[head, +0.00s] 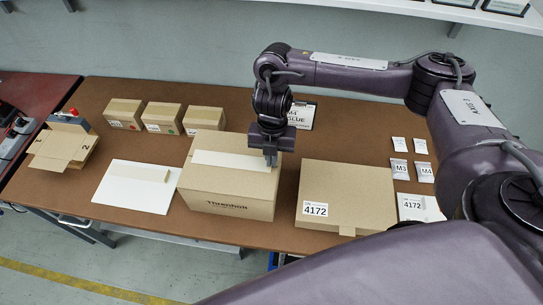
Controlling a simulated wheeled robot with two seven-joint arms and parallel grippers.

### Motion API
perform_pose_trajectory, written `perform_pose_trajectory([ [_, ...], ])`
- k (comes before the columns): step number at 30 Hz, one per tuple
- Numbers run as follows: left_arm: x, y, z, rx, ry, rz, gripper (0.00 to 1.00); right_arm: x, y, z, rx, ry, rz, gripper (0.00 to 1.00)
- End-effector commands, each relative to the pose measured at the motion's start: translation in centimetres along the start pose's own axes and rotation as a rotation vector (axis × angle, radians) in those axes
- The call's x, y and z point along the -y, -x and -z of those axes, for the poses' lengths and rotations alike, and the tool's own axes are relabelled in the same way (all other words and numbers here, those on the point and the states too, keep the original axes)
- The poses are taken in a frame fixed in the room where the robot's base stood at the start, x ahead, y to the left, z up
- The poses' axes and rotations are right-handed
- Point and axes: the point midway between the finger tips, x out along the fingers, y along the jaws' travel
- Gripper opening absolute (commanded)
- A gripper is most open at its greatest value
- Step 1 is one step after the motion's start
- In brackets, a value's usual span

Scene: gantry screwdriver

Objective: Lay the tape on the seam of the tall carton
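The tall carton (228,202) stands near the middle of the table, its lid closed. A white strip of tape (230,160) lies along its top, left to right, and looks flat. My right gripper (270,161) points down at the right end of the strip. Its fingers look together, with their tips at or just above the tape; I cannot tell whether they touch or pinch it. The seam under the strip is hidden. My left gripper is not in view.
A low, flat carton (347,195) labelled 4172 lies just right of the tall carton. A white sheet (132,198) with a small box lies to the left. Several small cartons (162,114) and a clipboard (302,116) stand behind. An open carton (62,148) is at far left.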

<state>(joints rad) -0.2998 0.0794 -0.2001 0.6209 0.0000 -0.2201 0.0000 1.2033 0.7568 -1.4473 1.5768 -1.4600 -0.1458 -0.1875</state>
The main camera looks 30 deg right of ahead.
Motion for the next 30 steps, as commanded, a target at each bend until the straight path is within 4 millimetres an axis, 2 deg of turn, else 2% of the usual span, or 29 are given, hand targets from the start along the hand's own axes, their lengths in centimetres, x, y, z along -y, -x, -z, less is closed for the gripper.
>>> perform_pose_trajectory([
  [10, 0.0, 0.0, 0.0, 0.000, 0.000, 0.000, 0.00, 0.0, -0.1, 0.0, 0.000, 0.000, 0.000, 0.00],
  [16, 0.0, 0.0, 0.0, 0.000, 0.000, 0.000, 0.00, 0.0, -0.1, 0.0, 0.000, 0.000, 0.000, 0.26],
  [25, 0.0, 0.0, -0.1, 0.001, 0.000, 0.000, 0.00, 0.0, 0.1, 0.0, 0.001, 0.000, 0.000, 0.27],
  [30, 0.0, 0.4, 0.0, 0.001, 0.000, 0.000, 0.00, -0.1, 2.0, -0.1, 0.004, 0.003, -0.002, 0.27],
])
